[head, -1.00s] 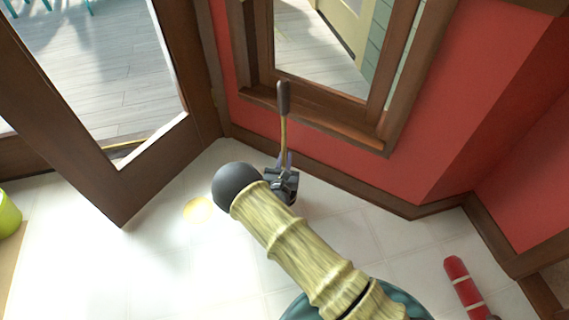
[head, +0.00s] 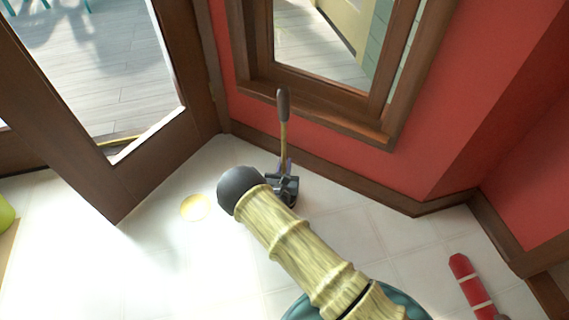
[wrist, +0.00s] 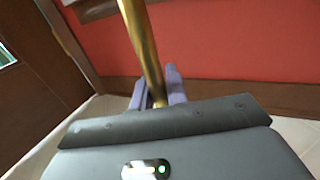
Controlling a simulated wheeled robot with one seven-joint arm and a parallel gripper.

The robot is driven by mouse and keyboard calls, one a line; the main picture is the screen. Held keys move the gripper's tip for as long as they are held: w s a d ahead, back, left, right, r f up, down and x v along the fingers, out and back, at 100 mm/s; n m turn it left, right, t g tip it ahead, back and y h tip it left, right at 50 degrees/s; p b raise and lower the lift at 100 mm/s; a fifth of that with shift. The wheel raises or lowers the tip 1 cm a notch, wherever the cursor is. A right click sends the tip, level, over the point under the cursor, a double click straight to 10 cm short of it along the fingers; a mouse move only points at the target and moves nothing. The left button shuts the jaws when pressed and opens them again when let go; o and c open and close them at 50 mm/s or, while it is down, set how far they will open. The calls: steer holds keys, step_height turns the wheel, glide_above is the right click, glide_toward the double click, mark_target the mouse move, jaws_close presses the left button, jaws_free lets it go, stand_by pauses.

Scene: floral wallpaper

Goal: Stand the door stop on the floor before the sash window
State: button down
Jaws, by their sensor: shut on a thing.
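The door stop (head: 284,135) is a tall brass rod with a brown handle on top, held roughly upright in front of the sash window (head: 320,40). My gripper (head: 285,168) is shut on the rod. In the wrist view the brass rod (wrist: 142,45) runs up between my purple fingers (wrist: 160,88). The door stop's lower end is hidden behind my gripper, so I cannot tell whether it touches the floor (head: 340,225).
An open brown glazed door (head: 95,185) stands on the left. A red wall and brown baseboard (head: 370,190) run below the window. A red-and-white cylinder (head: 470,285) lies at the lower right. A yellow round spot (head: 195,207) marks the floor. White floor is clear between.

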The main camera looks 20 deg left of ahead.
steer(key=shift+w, duration=0.1)
stand_by(0.3)
steer(key=c, duration=1.4)
jaws_free()
steer(key=shift+f, duration=0.1)
steer(key=shift+s+p, duration=0.35)
steer(key=shift+s, duration=0.2)
steer(key=s+p, duration=0.1)
steer(key=s, duration=0.2)
steer(key=s+d+p, duration=0.1)
steer(key=s+p, duration=0.1)
steer(key=s, duration=0.2)
steer(key=s+d+p, duration=0.1)
steer(key=s+p, duration=0.1)
steer(key=s, duration=0.2)
